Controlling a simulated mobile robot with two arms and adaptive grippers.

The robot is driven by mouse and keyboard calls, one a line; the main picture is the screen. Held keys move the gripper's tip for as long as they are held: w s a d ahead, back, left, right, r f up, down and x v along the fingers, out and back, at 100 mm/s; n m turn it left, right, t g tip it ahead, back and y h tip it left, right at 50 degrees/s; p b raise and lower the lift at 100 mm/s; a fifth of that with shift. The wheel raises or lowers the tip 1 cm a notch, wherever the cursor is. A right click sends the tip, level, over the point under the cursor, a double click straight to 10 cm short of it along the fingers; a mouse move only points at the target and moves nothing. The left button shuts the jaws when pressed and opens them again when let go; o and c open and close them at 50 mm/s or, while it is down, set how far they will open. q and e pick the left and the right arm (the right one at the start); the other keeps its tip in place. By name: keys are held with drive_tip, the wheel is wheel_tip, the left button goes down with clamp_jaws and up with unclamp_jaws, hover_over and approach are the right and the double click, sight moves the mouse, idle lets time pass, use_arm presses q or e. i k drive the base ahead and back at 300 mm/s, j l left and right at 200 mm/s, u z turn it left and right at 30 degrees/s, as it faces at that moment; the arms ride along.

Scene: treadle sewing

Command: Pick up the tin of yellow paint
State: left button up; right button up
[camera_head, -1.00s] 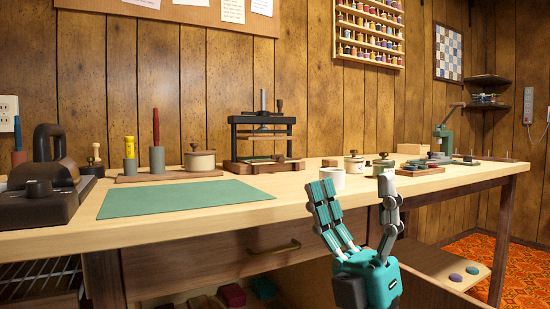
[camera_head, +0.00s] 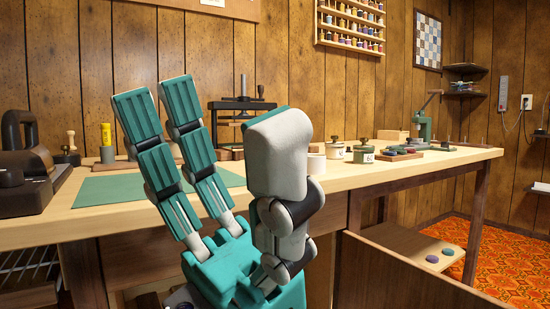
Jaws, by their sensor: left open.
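My left gripper (camera_head: 215,112) is open and empty, large in the middle foreground, its teal fingers at left and grey-white thumb at right pointing up. Behind it on the bench, to its right, stand two small light pots with dark olive lids and labels, a nearer one (camera_head: 364,153) and one farther left (camera_head: 336,150). A plain white cup (camera_head: 316,166) is partly hidden by the thumb. I cannot tell which, if any, is the tin of yellow paint, as no yellow paint shows. My right gripper is not in view.
The wooden bench (camera_head: 400,169) has a green mat (camera_head: 110,189) at left, partly behind my fingers. A dark press (camera_head: 241,108) stands at the back. A yellow-topped tool (camera_head: 106,134) stands at left. A brown wooden panel (camera_head: 400,275) is low at right.

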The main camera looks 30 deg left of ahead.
sight(317, 163)
drive_tip(key=u, duration=0.75)
